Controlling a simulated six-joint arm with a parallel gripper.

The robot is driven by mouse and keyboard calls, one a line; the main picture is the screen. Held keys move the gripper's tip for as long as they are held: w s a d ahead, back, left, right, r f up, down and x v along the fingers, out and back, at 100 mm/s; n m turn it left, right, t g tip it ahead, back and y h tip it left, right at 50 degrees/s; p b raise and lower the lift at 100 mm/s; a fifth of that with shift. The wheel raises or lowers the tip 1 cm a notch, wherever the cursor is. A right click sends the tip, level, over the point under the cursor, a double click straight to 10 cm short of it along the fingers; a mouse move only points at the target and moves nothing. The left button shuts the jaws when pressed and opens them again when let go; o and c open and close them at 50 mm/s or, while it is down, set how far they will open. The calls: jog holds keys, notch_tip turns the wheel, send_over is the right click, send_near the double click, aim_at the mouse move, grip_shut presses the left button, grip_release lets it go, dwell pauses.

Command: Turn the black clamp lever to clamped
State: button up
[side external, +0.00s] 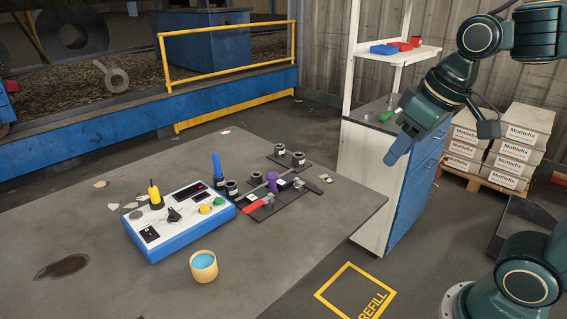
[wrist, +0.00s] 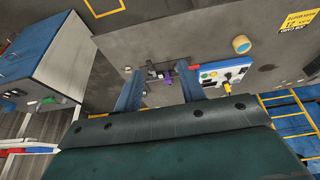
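A fixture plate (side external: 262,213) lies on the grey table with several dark rollers, a purple part (side external: 272,181) and a red handle (side external: 252,205). A small black lever-like piece (side external: 299,184) shows near its right side; I cannot tell surely that it is the clamp lever, or its setting. A blue-and-white control box (side external: 180,220) with a black knob (side external: 174,214) stands left of the plate. My gripper (side external: 396,150) is raised to the right of the table, well away from the fixture. In the wrist view my gripper (wrist: 158,90) has two blue fingers spread apart, with nothing between them.
A cup of blue liquid (side external: 203,266) stands near the table's front. A blue upright cylinder (side external: 217,166) and a yellow-black tool (side external: 155,195) stick up by the box. A white-and-blue cabinet (side external: 375,190) stands behind the table's right end. Small scraps lie at the table's back left.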

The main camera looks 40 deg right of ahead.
jog(key=w+d+g, duration=0.2)
jog(key=w+d, duration=0.1)
jog(key=w, duration=0.9)
jog(key=g, duration=0.2)
send_over(314, 188)
notch_tip(314, 188, down, 8)
jog(key=shift+f, duration=0.2)
notch_tip(314, 188, down, 14)
jog(key=shift+r, duration=0.1)
grip_shut()
